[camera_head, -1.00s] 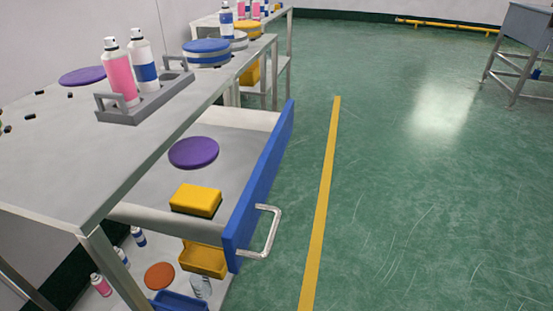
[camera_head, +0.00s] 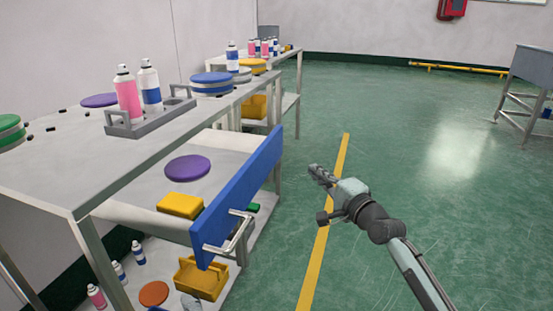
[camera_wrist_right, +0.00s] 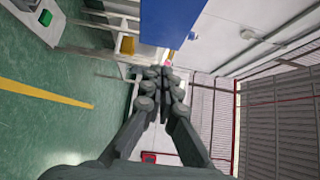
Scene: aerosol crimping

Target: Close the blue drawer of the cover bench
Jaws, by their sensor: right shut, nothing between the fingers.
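The blue drawer (camera_head: 240,193) of the cover bench (camera_head: 72,188) is pulled out in the head view. Its metal handle (camera_head: 232,233) is on the front face, near the lower near end. A purple disc (camera_head: 187,167) and a yellow block (camera_head: 180,206) lie inside the drawer. My right gripper (camera_head: 316,174) is over the floor to the right of the drawer front, apart from it, shut and empty. My left gripper is not in view.
Two spray cans (camera_head: 129,95) stand in a grey rack (camera_head: 148,120) on the bench top. Green floor with a yellow line (camera_head: 325,235) is open to the right.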

